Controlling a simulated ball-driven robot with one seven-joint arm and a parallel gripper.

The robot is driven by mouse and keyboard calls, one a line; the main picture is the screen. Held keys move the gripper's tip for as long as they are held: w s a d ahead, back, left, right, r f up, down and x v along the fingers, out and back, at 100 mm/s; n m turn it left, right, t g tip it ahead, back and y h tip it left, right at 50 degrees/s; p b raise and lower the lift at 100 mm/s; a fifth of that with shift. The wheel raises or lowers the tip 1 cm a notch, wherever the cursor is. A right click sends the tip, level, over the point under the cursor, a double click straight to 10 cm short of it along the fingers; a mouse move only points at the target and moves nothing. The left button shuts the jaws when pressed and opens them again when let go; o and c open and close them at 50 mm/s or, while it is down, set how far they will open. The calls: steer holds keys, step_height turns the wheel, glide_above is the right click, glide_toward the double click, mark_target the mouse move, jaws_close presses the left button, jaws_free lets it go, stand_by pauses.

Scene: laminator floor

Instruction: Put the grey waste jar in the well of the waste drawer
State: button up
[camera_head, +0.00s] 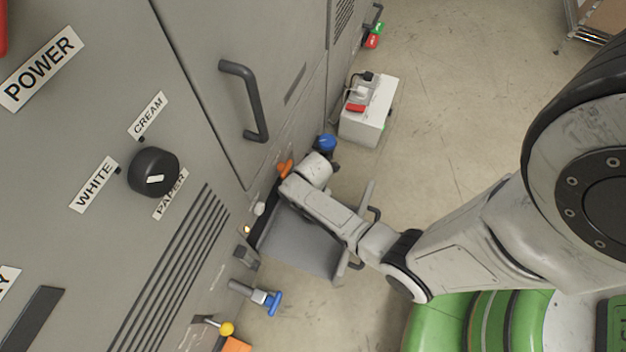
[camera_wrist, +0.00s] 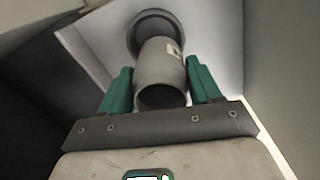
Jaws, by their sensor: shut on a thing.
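The grey waste jar (camera_wrist: 158,60) is between the two green fingers of my gripper (camera_wrist: 160,76) in the wrist view, and the gripper is shut on it. The jar's open end faces the camera. Its far end overlaps the round dark-rimmed well (camera_wrist: 139,33) in the light floor of the waste drawer (camera_wrist: 212,45); I cannot tell whether it has entered the well. In the head view the waste drawer (camera_head: 296,245) stands pulled out low on the machine, with my arm across it. The jar, the well and my fingers are hidden there.
The grey machine front (camera_head: 190,60) with its dark handle (camera_head: 246,100) rises to the left. A blue valve handle (camera_head: 273,302) sticks out below the drawer. A white box (camera_head: 369,112) stands on the floor beyond. The floor at the upper right is mostly clear.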

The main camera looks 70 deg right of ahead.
steer(key=shift+w+d+f+b, duration=0.15)
steer(key=shift+d+f+b, duration=0.15)
steer(key=shift+f, duration=0.2)
steer(key=shift+w+d+f+b, duration=0.15)
steer(key=shift+f+b, duration=0.75)
steer(key=shift+f, duration=0.65)
steer(key=shift+f, duration=0.15)
steer(key=o, duration=1.1)
steer(key=shift+c, duration=0.2)
step_height(320, 180, up, 12)
steer(key=p, duration=0.7)
steer(key=s+a+r+m, duration=0.2)
steer(key=a+r+m, duration=0.1)
steer(key=r+m, duration=0.2)
steer(key=s+a+r+m, duration=0.3)
steer(key=r+m, duration=0.3)
steer(key=r, duration=0.2)
steer(key=s+a+r+m+t, duration=0.1)
steer(key=s+a+r+m, duration=0.1)
steer(key=r+m, duration=0.3)
step_height(320, 180, up, 2)
steer(key=shift+s+a+r+m, duration=0.1)
steer(key=shift+s+a+m, duration=0.25)
steer(key=shift+a, duration=0.45)
